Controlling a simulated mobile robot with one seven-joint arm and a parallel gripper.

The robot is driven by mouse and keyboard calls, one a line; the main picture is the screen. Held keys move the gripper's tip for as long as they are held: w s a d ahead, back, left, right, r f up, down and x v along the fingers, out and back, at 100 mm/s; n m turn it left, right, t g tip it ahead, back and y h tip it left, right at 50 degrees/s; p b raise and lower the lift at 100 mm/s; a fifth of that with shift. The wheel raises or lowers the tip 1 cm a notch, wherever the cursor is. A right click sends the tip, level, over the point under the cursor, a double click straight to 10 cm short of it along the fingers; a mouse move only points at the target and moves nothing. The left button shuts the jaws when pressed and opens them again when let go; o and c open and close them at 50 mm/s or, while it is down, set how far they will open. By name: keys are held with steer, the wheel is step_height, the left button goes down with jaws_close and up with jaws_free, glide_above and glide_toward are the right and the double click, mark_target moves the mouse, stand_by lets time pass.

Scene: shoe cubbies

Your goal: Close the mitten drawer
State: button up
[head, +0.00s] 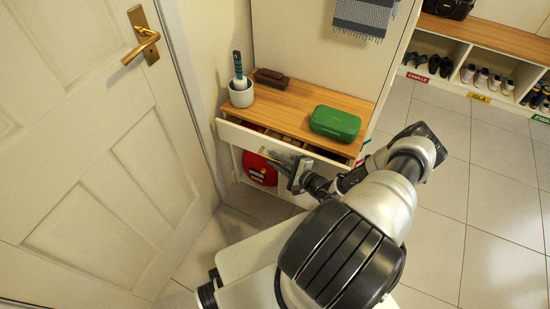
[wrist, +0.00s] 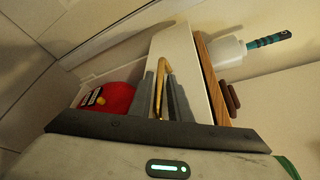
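The mitten drawer (head: 285,144) stands partly pulled out under the wooden top, its compartments showing behind the white front. The front also shows in the wrist view (wrist: 182,60), turned on its side. A brass bar handle (wrist: 161,82) is on the front. My gripper (head: 268,156) is at the handle; in the wrist view its two grey fingers (wrist: 164,95) stand on either side of the bar, with a narrow gap. I see no firm grip on the bar. The drawer's right end is partly hidden below the green case.
A green case (head: 335,123), a dark brush (head: 271,78) and a white cup (head: 241,93) with a teal-handled tool stand on the wooden top (head: 290,105). A red item (head: 259,169) is below the drawer. A white door (head: 100,150) is left; tiled floor is clear at right.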

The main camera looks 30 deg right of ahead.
mark_target(281, 151)
jaws_close()
steer(key=shift+w+d+f+b, duration=0.1)
steer(key=shift+w+d+b, duration=0.5)
steer(key=shift+d, duration=0.25)
steer(key=shift+w+d+f+b, duration=0.1)
steer(key=shift+w+d+b, duration=0.3)
steer(key=shift+w+d, duration=0.35)
steer(key=shift+d+r, duration=0.2)
steer(key=shift+d, duration=0.05)
jaws_free()
steer(key=shift+w, duration=0.1)
steer(key=p+v, duration=0.3)
steer(key=v, duration=1.4)
steer(key=shift+s+a, duration=0.1)
steer(key=shift+s, duration=0.25)
